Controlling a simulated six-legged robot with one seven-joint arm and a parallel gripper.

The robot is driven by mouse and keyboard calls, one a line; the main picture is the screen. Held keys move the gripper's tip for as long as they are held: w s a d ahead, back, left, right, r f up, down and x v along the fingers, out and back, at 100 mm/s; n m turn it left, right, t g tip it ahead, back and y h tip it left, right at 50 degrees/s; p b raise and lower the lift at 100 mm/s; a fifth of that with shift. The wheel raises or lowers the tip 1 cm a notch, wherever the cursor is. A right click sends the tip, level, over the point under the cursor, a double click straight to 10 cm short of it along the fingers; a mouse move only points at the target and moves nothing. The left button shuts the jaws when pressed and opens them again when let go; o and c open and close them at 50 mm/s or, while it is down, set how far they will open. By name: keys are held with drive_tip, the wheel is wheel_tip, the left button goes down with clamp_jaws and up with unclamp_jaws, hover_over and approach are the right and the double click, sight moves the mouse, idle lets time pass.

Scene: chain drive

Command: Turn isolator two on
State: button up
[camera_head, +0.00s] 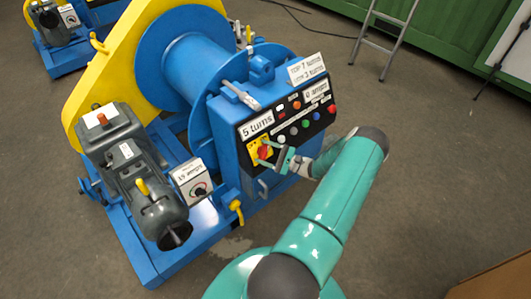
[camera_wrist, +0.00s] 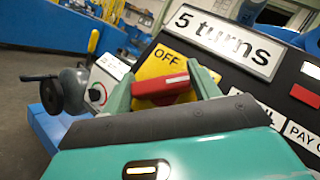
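A red rotary switch handle (camera_wrist: 160,85) sits on a yellow plate (camera_wrist: 168,60) marked OFF in the wrist view. In the head view the red handle (camera_head: 264,152) is at the lower left of the black control panel. No label naming it isolator two is readable. My gripper (camera_wrist: 160,92) is at the handle, with one green finger on each side of it. The fingers are spread wide. I cannot tell whether they touch the handle. In the head view my gripper (camera_head: 275,156) reaches the panel from the right.
The blue winch machine (camera_head: 222,118) carries the panel with several coloured buttons and a "5 turns" label (camera_head: 257,124). A grey box with a dial (camera_head: 193,182) and a motor (camera_head: 130,160) stand left. A ladder (camera_head: 385,40) stands behind.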

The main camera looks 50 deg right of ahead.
drive_tip(key=o, duration=0.3)
drive_tip(key=shift+o, duration=0.2)
drive_tip(key=shift+s, duration=0.1)
drive_tip(key=v, duration=1.3)
drive_tip(key=shift+s+d, duration=0.2)
drive_tip(key=shift+s, duration=0.05)
drive_tip(key=shift+f, duration=0.1)
drive_tip(key=w+a+r+n+g+y, duration=0.2)
drive_tip(key=w+a+r+n+g, duration=0.3)
drive_tip(key=w+a+r+g, duration=0.3)
drive_tip(key=w+a+r+n+g+y, duration=0.2)
drive_tip(key=w+a+r+n+g, duration=0.2)
drive_tip(key=w+a+r+g, duration=0.45)
drive_tip(key=a+r+n+g+h, duration=0.2)
drive_tip(key=a+r+n+h, duration=0.3)
drive_tip(key=a+r, duration=0.75)
drive_tip(key=s+a+r+n+t+h, duration=0.2)
drive_tip(key=s+a+r, duration=0.4)
drive_tip(key=a, duration=0.3)
drive_tip(key=s+a+r+n+t+h, duration=0.2)
drive_tip(key=s+a+r+n+h, duration=0.3)
drive_tip(key=a, duration=0.4)
wheel_tip(320, 180, up, 2)
drive_tip(key=shift+s+r+n+t, duration=0.1)
drive_tip(key=shift+s+n+t, duration=0.25)
drive_tip(key=shift+s+n, duration=0.55)
